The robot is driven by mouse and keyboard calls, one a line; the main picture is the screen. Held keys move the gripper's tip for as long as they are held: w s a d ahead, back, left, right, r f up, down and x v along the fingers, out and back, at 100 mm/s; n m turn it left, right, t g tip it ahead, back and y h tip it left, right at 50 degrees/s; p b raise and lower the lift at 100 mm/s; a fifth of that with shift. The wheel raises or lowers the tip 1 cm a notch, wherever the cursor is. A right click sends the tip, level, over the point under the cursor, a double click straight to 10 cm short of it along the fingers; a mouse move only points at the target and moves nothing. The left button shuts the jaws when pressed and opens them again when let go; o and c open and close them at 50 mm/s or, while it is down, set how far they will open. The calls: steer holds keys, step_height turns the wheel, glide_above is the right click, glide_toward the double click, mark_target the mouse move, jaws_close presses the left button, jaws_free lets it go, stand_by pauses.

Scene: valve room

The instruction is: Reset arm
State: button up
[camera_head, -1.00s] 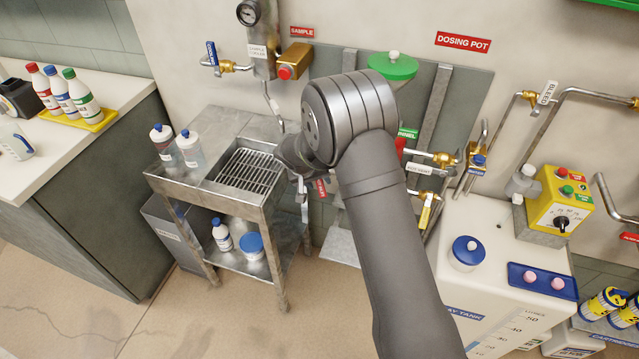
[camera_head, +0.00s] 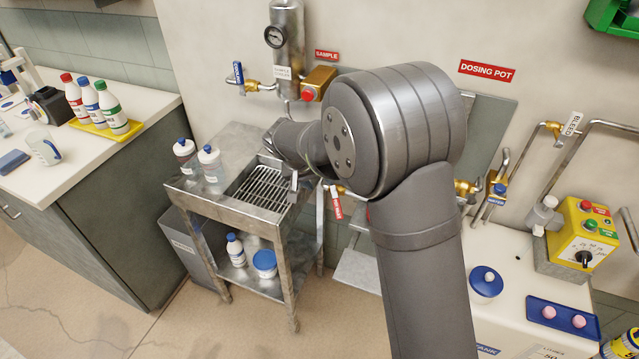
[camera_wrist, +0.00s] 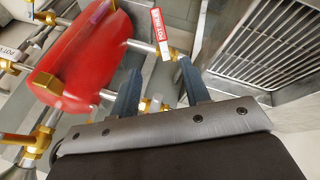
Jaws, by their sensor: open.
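My gripper (camera_wrist: 162,82) shows in the wrist view with its two dark fingers apart and nothing between them. Beyond the fingers are a red vessel (camera_wrist: 85,55) with brass fittings and a hanging red and white tag (camera_wrist: 160,32). In the head view, my arm reaches across the middle, and its wrist is beside the sink cart. The gripper is mostly hidden there behind my own arm. The arm also covers most of the dosing pot area below its red sign (camera_head: 487,71).
The metal cart (camera_head: 226,205) holds a wire rack (camera_head: 262,190) and two bottles. A sample cylinder (camera_head: 286,45) and valve are above it. A counter (camera_head: 150,110) with bottles is at left. A white tank (camera_head: 500,260) and yellow control box (camera_head: 583,235) are at right.

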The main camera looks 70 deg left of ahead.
mark_target(334, 205)
steer(key=x, duration=1.7)
steer(key=shift+w+f, duration=0.15)
steer(key=v, duration=1.7)
steer(key=x, duration=1.6)
steer(key=shift+w+f, duration=0.15)
steer(key=shift+f, duration=0.2)
steer(key=shift+a+f, duration=0.15)
steer(key=shift+f, duration=0.05)
steer(key=shift+s+a+m+g, duration=0.1)
steer(key=shift+s+m+g, duration=0.2)
steer(key=shift+m, duration=0.6)
